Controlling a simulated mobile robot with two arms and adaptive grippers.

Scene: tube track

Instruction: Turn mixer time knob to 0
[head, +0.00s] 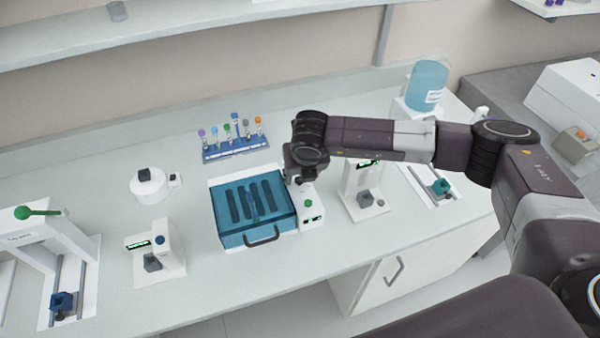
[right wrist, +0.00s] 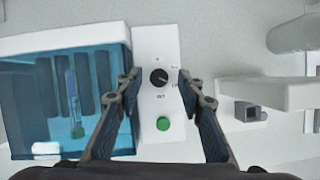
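The mixer has a blue see-through lid (head: 243,220) and a white control panel (head: 313,208) on its right side. In the right wrist view the panel (right wrist: 147,43) carries a black round knob (right wrist: 158,77) with small marks around it, too small to read. A green button (right wrist: 163,124) sits below the knob. My right gripper (right wrist: 157,80) is open, with one finger on each side of the knob and visible gaps between. In the head view this gripper (head: 303,177) hangs over the panel and hides the knob. My left gripper is not in view.
A blue tube rack (head: 236,149) stands behind the mixer. A white device (head: 364,190) stands close to its right, another (head: 156,256) to its left. A white round device (head: 149,186) is at the left rear. The counter in front of the mixer is narrow and clear.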

